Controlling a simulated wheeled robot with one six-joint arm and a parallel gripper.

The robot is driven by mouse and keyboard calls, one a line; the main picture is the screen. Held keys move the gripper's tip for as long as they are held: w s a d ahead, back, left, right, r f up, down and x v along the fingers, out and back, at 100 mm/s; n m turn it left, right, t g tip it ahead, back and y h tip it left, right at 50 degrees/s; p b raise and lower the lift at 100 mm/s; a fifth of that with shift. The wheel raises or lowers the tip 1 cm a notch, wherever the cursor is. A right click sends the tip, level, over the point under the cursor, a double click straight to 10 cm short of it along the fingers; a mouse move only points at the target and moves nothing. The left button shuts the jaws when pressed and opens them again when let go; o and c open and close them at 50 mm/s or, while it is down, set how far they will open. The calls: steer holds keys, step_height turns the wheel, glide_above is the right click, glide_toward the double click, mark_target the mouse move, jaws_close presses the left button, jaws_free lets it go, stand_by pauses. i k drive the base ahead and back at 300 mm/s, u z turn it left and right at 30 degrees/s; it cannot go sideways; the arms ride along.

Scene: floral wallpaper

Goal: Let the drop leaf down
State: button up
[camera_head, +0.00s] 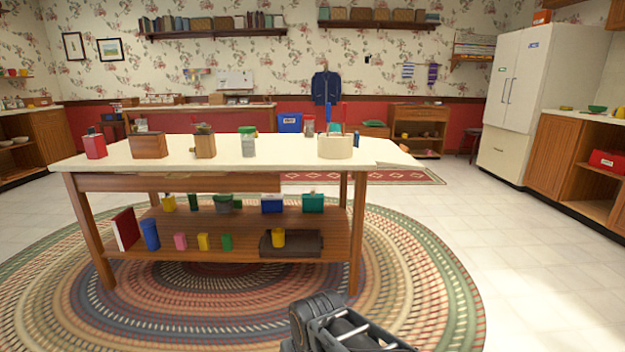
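A wooden worktable (110,162) with a cream top stands ahead of me on a round braided rug. At its right end a cream leaf (388,153) sticks out beyond the legs, about level with the top, so it looks raised. A small brown part shows at its right edge; I cannot tell what it is. Any support under the leaf is hidden. My gripper (352,330) is at the bottom edge, low in front of the table and well apart from the leaf. It is partly cut off, and its fingers cannot be made out clearly.
The lower shelf (185,245) holds more items. Open tiled floor (500,250) lies right of the table, before the fridge (520,95) and right counter (555,155).

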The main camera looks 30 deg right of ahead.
mark_target(384, 152)
steer(key=u, duration=0.05)
steer(key=k, duration=0.7)
steer(key=z, duration=0.85)
steer(key=i, duration=0.95)
steer(key=u, duration=0.45)
